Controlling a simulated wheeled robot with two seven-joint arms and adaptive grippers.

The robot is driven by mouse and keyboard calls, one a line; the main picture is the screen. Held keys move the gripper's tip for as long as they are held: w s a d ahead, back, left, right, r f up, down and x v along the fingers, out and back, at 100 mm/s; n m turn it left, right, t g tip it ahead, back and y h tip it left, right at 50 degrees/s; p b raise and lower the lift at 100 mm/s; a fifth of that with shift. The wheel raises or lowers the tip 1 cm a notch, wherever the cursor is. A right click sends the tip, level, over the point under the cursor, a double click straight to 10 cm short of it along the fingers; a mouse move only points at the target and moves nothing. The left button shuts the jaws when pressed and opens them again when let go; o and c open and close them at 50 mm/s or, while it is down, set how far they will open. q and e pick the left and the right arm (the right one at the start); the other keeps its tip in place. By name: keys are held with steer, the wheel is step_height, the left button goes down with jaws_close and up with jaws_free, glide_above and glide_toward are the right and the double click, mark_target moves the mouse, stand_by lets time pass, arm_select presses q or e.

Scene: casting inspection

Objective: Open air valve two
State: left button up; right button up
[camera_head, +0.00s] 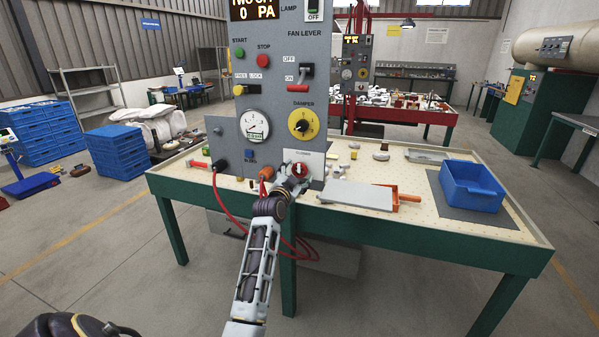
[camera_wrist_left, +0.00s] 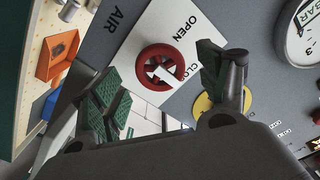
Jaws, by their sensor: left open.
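The red air valve knob (camera_head: 300,169) sits low on the grey control panel (camera_head: 280,70), at the panel's lower right. My left gripper (camera_head: 292,181) is at the knob in the head view. In the wrist view its green-padded fingers (camera_wrist_left: 163,90) are spread, one on each side of the knob. I cannot tell whether they touch it. My right gripper is not in view.
The panel stands on a green-framed table (camera_head: 420,245). Red hoses (camera_head: 226,206) hang left of my arm. A grey plate (camera_head: 355,195) and blue bin (camera_head: 471,185) are to the right.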

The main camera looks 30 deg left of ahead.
mark_target(299, 171)
arm_select(q)
steer(key=shift+x, duration=1.15)
steer(key=shift+w+a, duration=0.15)
steer(key=shift+w, duration=0.5)
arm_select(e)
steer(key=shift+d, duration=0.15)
arm_select(q)
steer(key=shift+c, duration=0.4)
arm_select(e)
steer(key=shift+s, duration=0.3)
